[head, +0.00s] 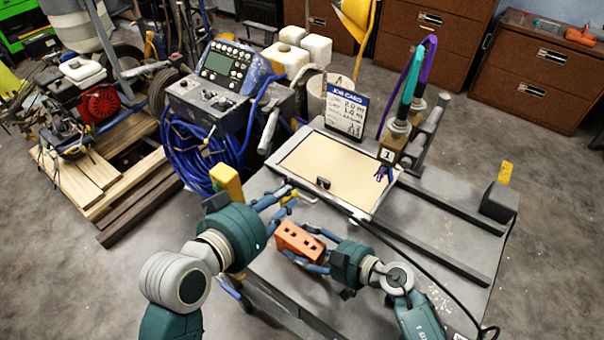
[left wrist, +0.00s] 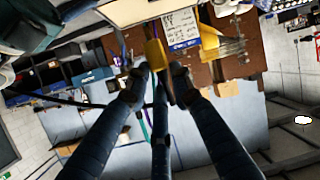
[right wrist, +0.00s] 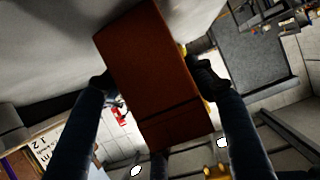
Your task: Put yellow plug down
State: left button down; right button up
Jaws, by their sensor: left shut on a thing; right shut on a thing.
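My left gripper (head: 287,197) is over the near left part of the grey cart top, beside the tray (head: 384,204). It is shut on the small yellow plug (head: 292,201), mostly hidden by the fingers in the head view. In the left wrist view the yellow plug (left wrist: 155,54) shows between the fingertips. My right gripper (head: 308,254) is shut on an orange block (head: 299,241) with several dark holes in its upper face. The block fills the middle of the right wrist view (right wrist: 155,75). The left gripper is just above and behind the block in the head view.
A black cable (head: 400,254) crosses the cart's front right. A control box with blue hose (head: 195,155) stands left.

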pick_arm(q)
jog(key=shift+f, duration=0.1)
dwell(0.4)
jog(key=shift+w+a+f, duration=0.85)
jog(key=shift+a+f, duration=0.2)
jog(key=shift+f, duration=2.2)
jog(key=shift+w+a+f, duration=0.8)
jog(key=shift+a+f, duration=0.3)
jog(key=shift+f, duration=2.15)
jog(key=shift+w+a+f, duration=0.85)
jog(key=shift+a+f, duration=0.2)
jog(key=shift+f, duration=2.2)
jog(key=c, duration=1.5)
grip_release()
jog(key=shift+f, duration=0.15)
